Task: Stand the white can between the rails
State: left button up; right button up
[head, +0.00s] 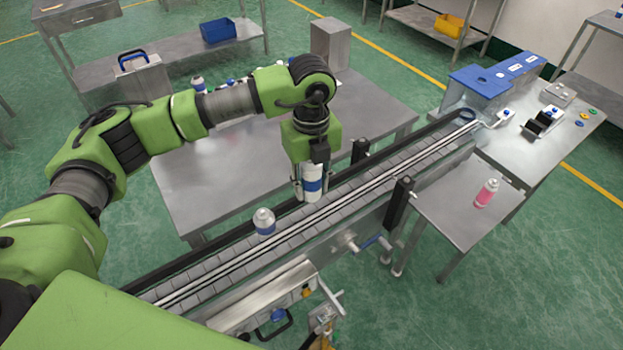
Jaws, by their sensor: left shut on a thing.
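The white can (313,190) with a blue band is upright in my left gripper (308,176), which points down and is shut on it. The can is over the conveyor (228,263), near its far side; I cannot tell whether its base touches the belt. Thin pale rails (345,206) run along the conveyor's length, and a dark rail (205,258) edges its far side. A second white can (264,220) with a blue band and grey top stands on the conveyor, nearer and to the left. My right gripper is not in view.
A pink can (487,193) stands on a small side table (455,205) at the right. Black posts (398,203) flank the conveyor. A steel table (195,185) with several cans lies behind my left arm. A blue-topped station (480,82) is at the conveyor's far end.

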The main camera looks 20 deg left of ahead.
pick_arm(q)
jog(key=shift+f+b, duration=0.3)
jog(key=shift+f, duration=0.55)
notch_tip(320, 180, down, 2)
jog(key=shift+b, duration=0.45)
notch_tip(320, 180, down, 4)
jog(key=b, duration=0.3)
jog(key=shift+r, duration=0.25)
jog(key=shift+f+b, duration=0.6)
jog(key=shift+f, duration=0.2)
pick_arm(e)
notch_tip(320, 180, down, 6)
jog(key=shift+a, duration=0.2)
pick_arm(q)
jog(key=shift+f+b, duration=0.25)
jog(key=shift+b, duration=0.15)
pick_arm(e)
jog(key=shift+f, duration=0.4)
pick_arm(q)
jog(key=shift+f, duration=0.2)
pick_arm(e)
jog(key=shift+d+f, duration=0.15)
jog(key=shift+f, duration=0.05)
pick_arm(q)
jog(key=o, duration=0.7)
jog(key=shift+c, duration=0.2)
jog(key=o, duration=0.5)
